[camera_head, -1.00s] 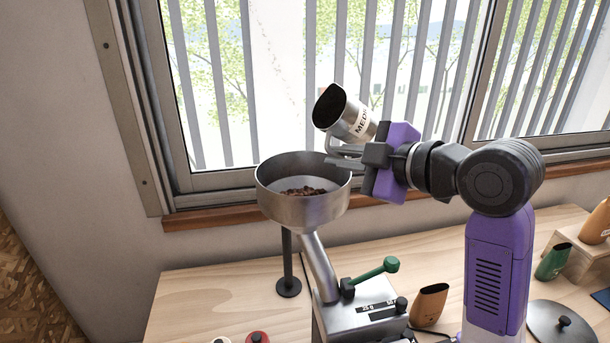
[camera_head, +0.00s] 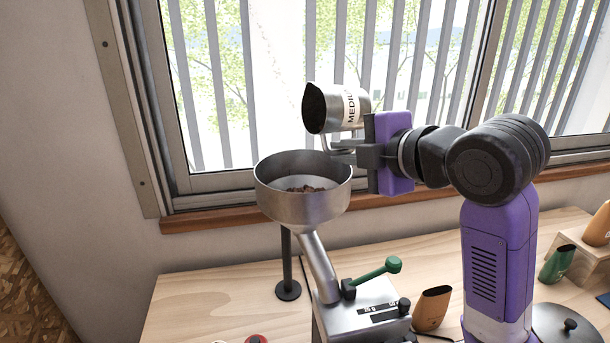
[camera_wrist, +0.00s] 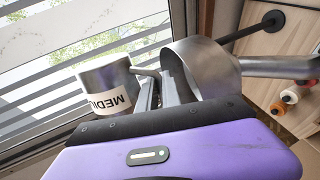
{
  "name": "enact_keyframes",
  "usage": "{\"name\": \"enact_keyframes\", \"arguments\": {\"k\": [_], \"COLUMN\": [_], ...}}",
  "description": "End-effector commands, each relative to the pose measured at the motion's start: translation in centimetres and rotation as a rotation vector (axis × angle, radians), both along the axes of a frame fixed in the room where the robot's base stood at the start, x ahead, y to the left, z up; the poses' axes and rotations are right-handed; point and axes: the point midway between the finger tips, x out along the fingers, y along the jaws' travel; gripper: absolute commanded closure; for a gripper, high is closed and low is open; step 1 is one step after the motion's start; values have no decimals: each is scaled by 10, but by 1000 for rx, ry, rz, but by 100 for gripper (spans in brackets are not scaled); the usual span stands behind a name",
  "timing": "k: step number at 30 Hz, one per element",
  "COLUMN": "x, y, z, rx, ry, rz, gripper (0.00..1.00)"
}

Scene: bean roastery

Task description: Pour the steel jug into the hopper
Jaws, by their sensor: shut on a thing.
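The steel jug (camera_head: 341,108) is tilted onto its side above the hopper, its dark mouth facing left and its label reading "MEDIU...". My gripper (camera_head: 340,147) is shut on the jug's handle, just right of the hopper's rim. The steel hopper (camera_head: 303,205) is a wide funnel with dark brown beans (camera_head: 304,189) in its bottom. No stream of beans shows between jug and hopper. The wrist view shows the jug (camera_wrist: 104,86) at left, my gripper (camera_wrist: 165,88) and the hopper (camera_wrist: 205,66) close at right. The jug's inside is too dark to tell.
The hopper's chute runs down to a grey machine (camera_head: 360,310) with a green-knobbed lever (camera_head: 378,268). A black post (camera_head: 288,265) stands beside it. A window stands behind.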

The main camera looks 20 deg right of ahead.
Motion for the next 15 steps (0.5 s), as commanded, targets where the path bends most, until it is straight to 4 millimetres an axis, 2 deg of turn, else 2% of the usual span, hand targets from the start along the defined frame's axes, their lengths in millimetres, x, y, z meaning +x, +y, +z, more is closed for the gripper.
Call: {"name": "enact_keyframes", "arguments": {"k": [15], "x": [0], "y": [-2], "z": [3], "rx": [-67], "ry": [-9], "rz": [0], "gripper": [100]}}
